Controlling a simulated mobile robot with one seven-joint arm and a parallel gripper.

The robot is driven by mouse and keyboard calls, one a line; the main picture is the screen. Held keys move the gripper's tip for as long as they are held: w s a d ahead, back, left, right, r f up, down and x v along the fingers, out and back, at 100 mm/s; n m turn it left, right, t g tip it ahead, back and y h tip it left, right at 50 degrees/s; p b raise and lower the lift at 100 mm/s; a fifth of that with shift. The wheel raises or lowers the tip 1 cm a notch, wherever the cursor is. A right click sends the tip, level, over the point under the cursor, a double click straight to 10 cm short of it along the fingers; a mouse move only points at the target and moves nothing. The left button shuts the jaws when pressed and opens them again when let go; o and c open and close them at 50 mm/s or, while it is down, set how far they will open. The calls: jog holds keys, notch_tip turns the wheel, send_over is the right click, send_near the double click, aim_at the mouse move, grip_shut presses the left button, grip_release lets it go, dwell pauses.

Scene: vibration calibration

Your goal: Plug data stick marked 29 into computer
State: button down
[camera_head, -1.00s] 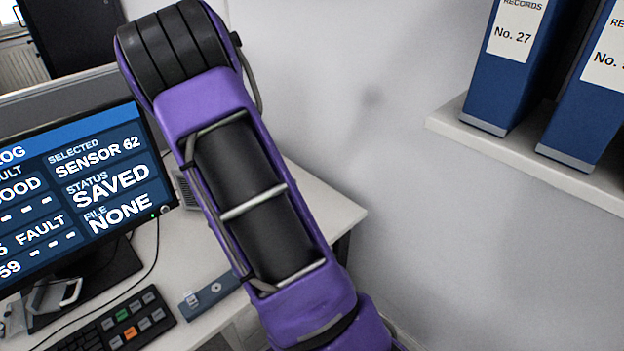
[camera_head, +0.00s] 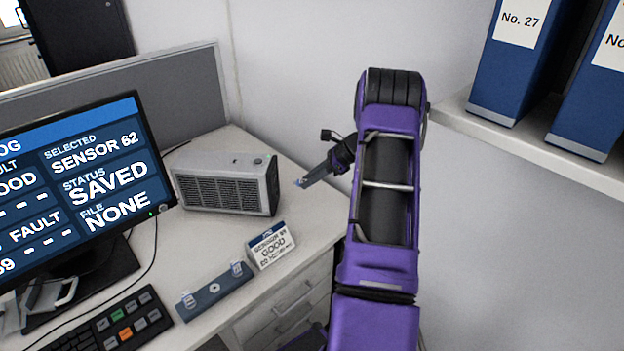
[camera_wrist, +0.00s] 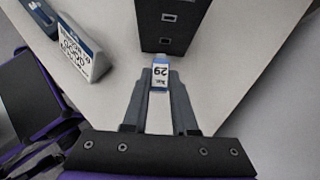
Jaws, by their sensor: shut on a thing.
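My gripper (camera_head: 314,177) is shut on a small blue and white data stick (camera_head: 300,183). In the wrist view the stick (camera_wrist: 160,74) sits between the fingertips (camera_wrist: 159,88), and its label reads 29, seen upside down. A grey vented box (camera_head: 222,192), which looks like the computer, stands on the desk left of my gripper. In the wrist view its dark end face (camera_wrist: 172,28) shows two small slots straight ahead of the stick. The stick's tip is close to that face; I cannot tell whether they touch.
A small sign reading GOOD (camera_head: 271,246) and a blue-grey holder (camera_head: 215,290) stand at the desk's front edge. A monitor (camera_head: 85,180) and keyboard (camera_head: 120,325) are at left. Blue binders (camera_head: 510,70) stand on a wall shelf (camera_head: 560,150) at right.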

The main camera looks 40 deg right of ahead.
jog(key=shift+w+d+r, duration=0.1)
jog(key=shift+d+r, duration=0.15)
jog(key=shift+d, duration=0.05)
jog(key=w+a, duration=0.3)
jog(key=shift+a, duration=0.25)
jog(key=shift+w+a, duration=0.75)
jog(key=shift+a, duration=0.05)
dwell(3.6)
jog(key=c, duration=0.6)
grip_release()
jog(key=shift+s+d+r+p, duration=0.1)
jog(key=shift+d+r+p, duration=0.05)
jog(key=shift+p, duration=0.2)
jog(key=shift+p+v, duration=1.1)
jog(key=shift+v, duration=1.25)
jog(key=shift+s, duration=0.1)
